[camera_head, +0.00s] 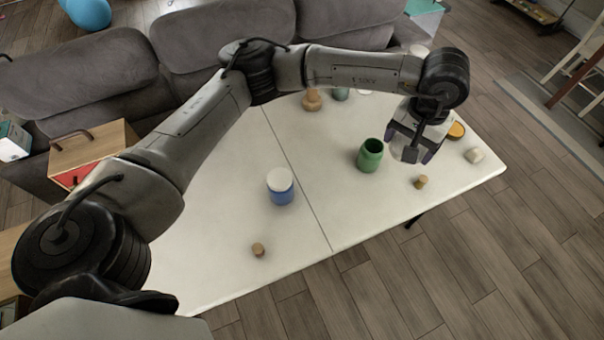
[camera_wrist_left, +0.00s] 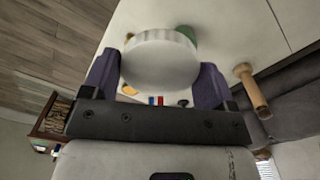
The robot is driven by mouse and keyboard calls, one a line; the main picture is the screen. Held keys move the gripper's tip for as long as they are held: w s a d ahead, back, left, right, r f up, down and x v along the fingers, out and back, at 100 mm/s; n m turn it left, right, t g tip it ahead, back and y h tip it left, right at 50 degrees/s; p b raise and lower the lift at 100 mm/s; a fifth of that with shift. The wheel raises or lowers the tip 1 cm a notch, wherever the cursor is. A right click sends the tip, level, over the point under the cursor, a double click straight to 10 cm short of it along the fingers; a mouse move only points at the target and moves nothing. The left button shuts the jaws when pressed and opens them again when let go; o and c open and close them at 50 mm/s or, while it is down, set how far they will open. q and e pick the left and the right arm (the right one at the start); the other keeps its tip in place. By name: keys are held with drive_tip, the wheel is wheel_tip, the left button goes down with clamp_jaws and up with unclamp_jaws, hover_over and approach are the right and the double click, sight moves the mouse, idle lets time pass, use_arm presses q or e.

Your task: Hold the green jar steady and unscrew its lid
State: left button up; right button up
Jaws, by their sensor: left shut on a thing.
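The green jar (camera_head: 369,156) stands upright on the white table with its mouth open and no lid on it. My left gripper (camera_head: 412,147) is just right of the jar and apart from it, shut on a white round lid (camera_head: 404,152). In the left wrist view the lid (camera_wrist_left: 160,62) sits between the two purple-grey fingers, with part of the green jar (camera_wrist_left: 188,34) showing behind it. My right gripper is in neither view, and nothing is seen holding the jar.
A blue jar with a white lid (camera_head: 280,188) stands left of centre on the table (camera_head: 330,205). Small wooden pieces (camera_head: 258,249) (camera_head: 421,182), a pale block (camera_head: 474,156) and a yellow-orange round thing (camera_head: 456,131) lie about. A grey sofa (camera_head: 90,85) borders the far side.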

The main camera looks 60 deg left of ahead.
use_arm(q)
drive_tip(key=a+f+n, duration=0.1)
drive_tip(key=s+a+f+n, duration=0.1)
drive_tip(key=shift+a+f+n, duration=0.2)
drive_tip(key=shift+a+n, duration=0.05)
drive_tip(key=shift+n, duration=0.15)
drive_tip(key=m, duration=3.4)
approach(265, 174)
wheel_tip(265, 174, down, 7)
drive_tip(key=b, duration=0.4)
drive_tip(key=shift+f, duration=0.2)
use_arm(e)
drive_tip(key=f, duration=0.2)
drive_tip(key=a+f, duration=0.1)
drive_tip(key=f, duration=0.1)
